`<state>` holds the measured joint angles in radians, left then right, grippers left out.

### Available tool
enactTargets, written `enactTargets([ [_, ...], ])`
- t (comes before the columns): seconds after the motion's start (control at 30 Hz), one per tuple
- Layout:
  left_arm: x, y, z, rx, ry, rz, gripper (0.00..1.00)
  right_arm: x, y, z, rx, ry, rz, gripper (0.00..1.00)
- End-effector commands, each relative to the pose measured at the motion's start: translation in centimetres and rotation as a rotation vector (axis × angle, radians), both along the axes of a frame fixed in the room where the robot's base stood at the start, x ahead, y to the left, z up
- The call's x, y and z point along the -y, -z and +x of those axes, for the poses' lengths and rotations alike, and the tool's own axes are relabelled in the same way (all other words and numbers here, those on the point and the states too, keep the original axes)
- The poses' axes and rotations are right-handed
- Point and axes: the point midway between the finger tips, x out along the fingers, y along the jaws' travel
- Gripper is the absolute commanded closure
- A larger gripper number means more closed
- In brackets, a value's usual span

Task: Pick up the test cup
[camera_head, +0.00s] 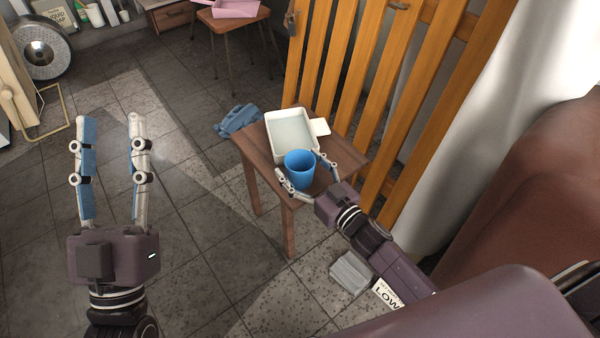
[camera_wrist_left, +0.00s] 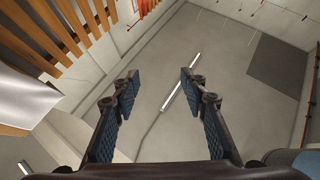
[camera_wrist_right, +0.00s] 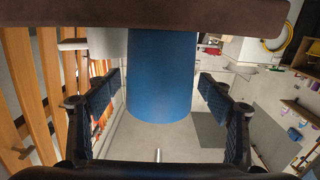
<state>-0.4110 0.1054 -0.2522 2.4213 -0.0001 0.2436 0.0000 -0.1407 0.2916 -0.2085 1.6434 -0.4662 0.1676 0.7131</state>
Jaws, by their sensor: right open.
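The test cup is a blue cup (camera_head: 299,168) standing upright at the near edge of a small wooden stool (camera_head: 262,158). In the right wrist view the blue cup (camera_wrist_right: 160,75) fills the middle, between the two fingers. My right gripper (camera_head: 308,178) is open, with one finger on each side of the cup; a gap shows on both sides in the right wrist view. My left gripper (camera_head: 108,125) is open and empty, raised over the floor at the left. The left wrist view shows its fingers (camera_wrist_left: 160,85) apart with nothing between them.
A white tray (camera_head: 272,121) with a handle sits on the stool just behind the cup. An orange slatted wooden panel (camera_head: 345,60) stands close behind. A grey block (camera_head: 351,272) lies on the floor below my right arm.

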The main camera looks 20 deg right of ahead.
Motion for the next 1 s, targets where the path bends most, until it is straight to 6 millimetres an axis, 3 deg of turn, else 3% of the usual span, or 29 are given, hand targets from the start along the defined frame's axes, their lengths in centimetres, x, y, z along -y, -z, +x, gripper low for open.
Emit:
enactTargets([
  [0.07, 0.0, 0.0, 0.0, -0.001, 0.000, 0.000, 0.60, 0.0, 0.0, 0.0, 0.000, 0.000, 0.000, 0.26],
  [0.4, 0.0, 0.0, 0.0, -0.002, -0.001, 0.001, 0.60, 0.0, 0.0, 0.0, 0.000, 0.000, 0.001, 0.62],
  [0.83, 0.0, 0.2, 0.3, -0.020, -0.001, 0.006, 0.60, 0.0, -0.4, 0.0, 0.001, 0.000, 0.000, 0.62],
  [1.0, 0.2, 2.1, 1.6, -0.122, -0.006, 0.034, 0.60, 0.0, -1.3, 0.0, 0.001, 0.001, 0.000, 0.62],
])
